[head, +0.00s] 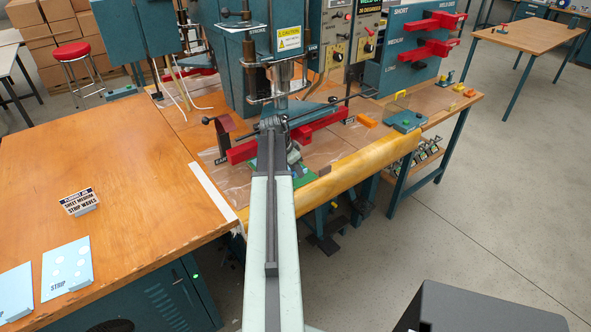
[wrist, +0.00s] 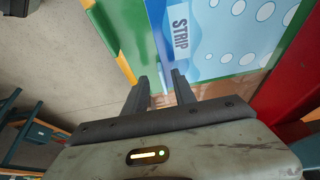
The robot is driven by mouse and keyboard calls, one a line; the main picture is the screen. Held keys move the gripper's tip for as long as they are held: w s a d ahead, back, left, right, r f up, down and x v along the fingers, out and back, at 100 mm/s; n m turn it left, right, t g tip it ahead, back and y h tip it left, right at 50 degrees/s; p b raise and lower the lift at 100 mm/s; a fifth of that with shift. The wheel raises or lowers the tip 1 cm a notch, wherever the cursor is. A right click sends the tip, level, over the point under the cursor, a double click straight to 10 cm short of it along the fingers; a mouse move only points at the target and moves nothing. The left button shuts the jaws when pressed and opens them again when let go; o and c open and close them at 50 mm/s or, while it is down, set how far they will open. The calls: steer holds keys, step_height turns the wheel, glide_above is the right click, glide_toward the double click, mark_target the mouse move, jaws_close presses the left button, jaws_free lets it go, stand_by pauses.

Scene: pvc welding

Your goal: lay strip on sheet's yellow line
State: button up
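In the wrist view, a blue strip (wrist: 225,35) with waves, white bubbles and a white "STRIP" label lies over a green sheet (wrist: 133,25).
A red bar (wrist: 300,75) stands close on the right in the wrist view. In the head view the blue welding press (head: 237,85) and red arms (head: 242,151) surround the work spot. Another "STRIP" card (head: 68,265) and a job sign (head: 79,202) lie on the left table.

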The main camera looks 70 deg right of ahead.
steer(key=shift+s+a+r+p, duration=0.1)
steer(key=shift+s+r+p, duration=0.05)
steer(key=shift+r+p, duration=0.5)
steer(key=shift+s+a+r+p, duration=0.15)
steer(key=shift+r+p, duration=0.25)
steer(key=shift+r, duration=0.3)
steer(key=shift+s, duration=0.1)
steer(key=s+a+r+p, duration=0.3)
steer(key=s+a, duration=0.1)
steer(key=s, duration=0.2)
steer(key=shift+s+a, duration=0.15)
steer(key=shift+s, duration=0.15)
steer(key=shift+f, duration=0.1)
